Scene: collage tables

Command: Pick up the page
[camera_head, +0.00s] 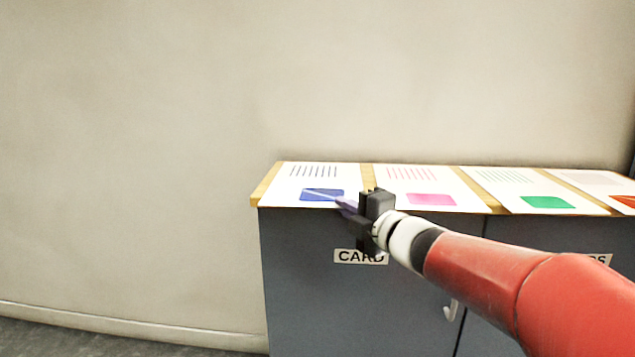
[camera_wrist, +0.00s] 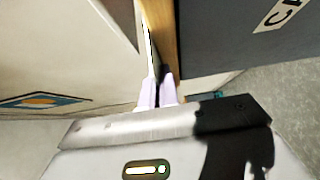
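Several white pages lie side by side on the cabinet top. The leftmost page (camera_head: 282,182) has dark lines of print and a blue patch, the second page (camera_head: 391,184) has pink print and a pink patch. My gripper (camera_head: 345,206) is at the front edge of the cabinet top, by the front right corner of the blue-patch page. In the wrist view, the two pale lilac fingers (camera_wrist: 159,90) are close together at the wooden edge, with a thin white page edge running towards them. I cannot tell whether the page lies between the fingers.
The wooden top (camera_head: 258,196) sits on a grey cabinet (camera_head: 310,310) with a partly covered label and a handle (camera_head: 451,310). A page with a green patch (camera_head: 510,193) and another with a red patch lie further right. A wall stands behind; the left side is clear.

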